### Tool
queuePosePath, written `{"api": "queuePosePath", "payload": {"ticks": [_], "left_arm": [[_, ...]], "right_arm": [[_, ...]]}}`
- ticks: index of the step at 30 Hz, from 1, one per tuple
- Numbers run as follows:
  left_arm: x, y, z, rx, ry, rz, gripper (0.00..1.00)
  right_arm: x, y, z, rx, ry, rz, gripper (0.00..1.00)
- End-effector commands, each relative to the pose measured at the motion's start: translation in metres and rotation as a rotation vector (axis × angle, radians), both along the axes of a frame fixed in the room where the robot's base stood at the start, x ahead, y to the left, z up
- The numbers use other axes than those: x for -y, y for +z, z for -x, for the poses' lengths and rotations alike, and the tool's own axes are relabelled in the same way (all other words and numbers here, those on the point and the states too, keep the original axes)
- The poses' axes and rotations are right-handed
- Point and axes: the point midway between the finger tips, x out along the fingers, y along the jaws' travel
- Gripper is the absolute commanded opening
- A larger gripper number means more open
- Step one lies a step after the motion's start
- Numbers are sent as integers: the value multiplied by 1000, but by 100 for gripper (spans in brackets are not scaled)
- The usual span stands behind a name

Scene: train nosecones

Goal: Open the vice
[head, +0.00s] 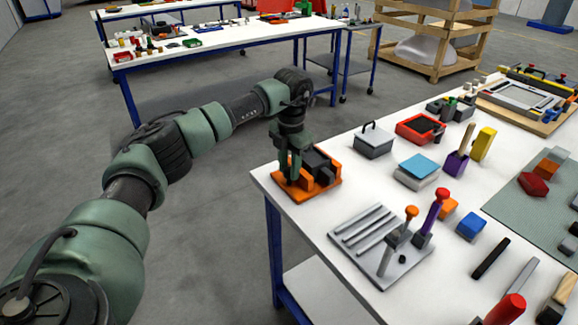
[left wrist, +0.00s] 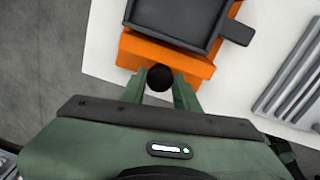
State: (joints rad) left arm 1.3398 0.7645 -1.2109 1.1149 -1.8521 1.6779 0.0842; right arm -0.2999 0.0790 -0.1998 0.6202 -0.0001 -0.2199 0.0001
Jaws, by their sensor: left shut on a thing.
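The vice (head: 322,168) sits at the near left corner of the white table, with an orange base and dark grey jaws. My left gripper (head: 290,172) reaches down at the vice's left side. In the left wrist view the vice's orange body (left wrist: 195,62) and dark grey tray-like part (left wrist: 180,18) lie ahead. My left gripper (left wrist: 165,80) is shut on a round black knob (left wrist: 159,77) at the end of the vice, with one green finger on each side. The gap between the vice jaws is not clear in either view. My right gripper is not in view.
On the white table (head: 285,205), a grey box with a handle (head: 373,142) and a blue-topped block (head: 418,168) stand right of the vice. A grooved grey plate with tools (head: 375,240) lies nearer. Floor is clear left of the table.

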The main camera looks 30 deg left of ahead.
Motion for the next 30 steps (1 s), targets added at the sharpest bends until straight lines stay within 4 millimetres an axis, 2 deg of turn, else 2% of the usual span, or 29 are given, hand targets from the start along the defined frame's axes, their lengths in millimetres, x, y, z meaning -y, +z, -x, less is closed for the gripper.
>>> {"api": "queuePosePath", "payload": {"ticks": [8, 9, 20, 23, 30], "left_arm": [[0, 1, -1, 5, 3, 0, 0], [0, 1, -1, 5, 2, 0, 40], [0, 3, -1, 3, 1, 1, 40], [1, 14, -2, 7, 1, 1, 40], [2, 55, -1, 7, 1, 2, 40]], "right_arm": [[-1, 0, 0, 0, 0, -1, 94], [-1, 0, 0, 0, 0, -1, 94], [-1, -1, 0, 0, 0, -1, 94], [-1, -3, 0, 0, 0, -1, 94], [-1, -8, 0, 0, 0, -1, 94]]}}
